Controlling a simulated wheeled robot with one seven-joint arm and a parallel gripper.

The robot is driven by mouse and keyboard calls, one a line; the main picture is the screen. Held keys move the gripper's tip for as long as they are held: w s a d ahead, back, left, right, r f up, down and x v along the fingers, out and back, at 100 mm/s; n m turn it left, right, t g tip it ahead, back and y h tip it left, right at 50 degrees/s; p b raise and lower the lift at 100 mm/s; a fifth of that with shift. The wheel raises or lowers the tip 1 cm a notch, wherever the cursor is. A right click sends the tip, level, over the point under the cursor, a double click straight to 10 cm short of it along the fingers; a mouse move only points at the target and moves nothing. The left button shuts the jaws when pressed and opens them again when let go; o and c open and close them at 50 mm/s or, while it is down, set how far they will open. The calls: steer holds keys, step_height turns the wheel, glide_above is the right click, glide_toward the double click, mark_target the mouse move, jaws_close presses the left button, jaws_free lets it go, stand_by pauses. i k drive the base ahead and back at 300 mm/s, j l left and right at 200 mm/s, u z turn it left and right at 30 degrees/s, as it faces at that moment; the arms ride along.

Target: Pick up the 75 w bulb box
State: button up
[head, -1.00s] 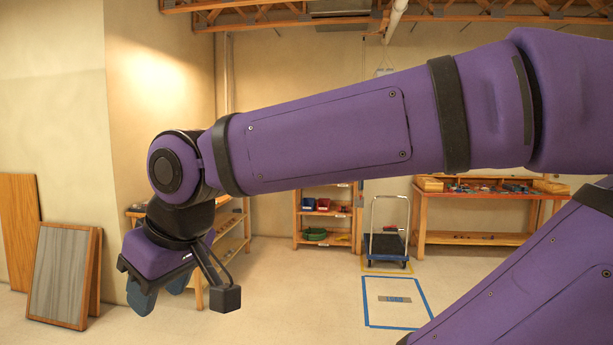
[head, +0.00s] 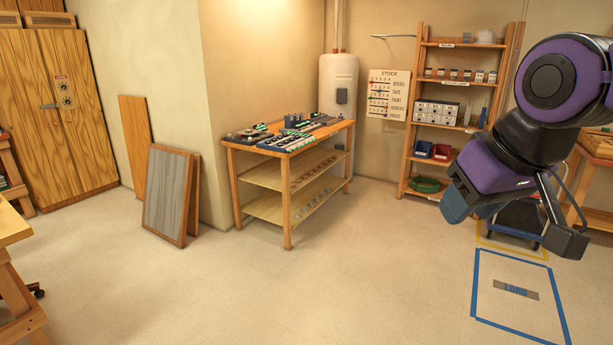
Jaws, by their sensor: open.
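No box that I can read as the 75 w bulb box shows. A row of small boxes (head: 467,75) stands on an upper shelf of the wooden rack, but their labels are too small to read. My gripper (head: 472,211) hangs at the right of the head view, pointing down and left. It is open, and I see nothing in it. It shows in front of the rack's lower right side and the cart, touching neither as far as I can tell.
A wooden bench (head: 287,146) with dark trays on top stands against the wall. Boards (head: 167,197) lean left of it. A cart (head: 518,222) stands behind my gripper, near a blue floor outline (head: 475,298). A table corner (head: 12,232) juts in at left. The middle floor is clear.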

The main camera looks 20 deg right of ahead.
mark_target(479, 78)
steer(key=i+l+z, duration=1)
steer(key=z, duration=0.15)
steer(key=i+z, duration=0.4)
steer(key=i, duration=1.9)
steer(key=i+l+u, duration=0.1)
steer(key=i, duration=0.35)
steer(key=i+l, duration=0.1)
steer(key=i, duration=0.3)
steer(key=i+l+u, duration=0.15)
steer(key=i, duration=0.3)
steer(key=i+l, duration=0.15)
steer(key=i, duration=0.25)
steer(key=i+j+u, duration=0.05)
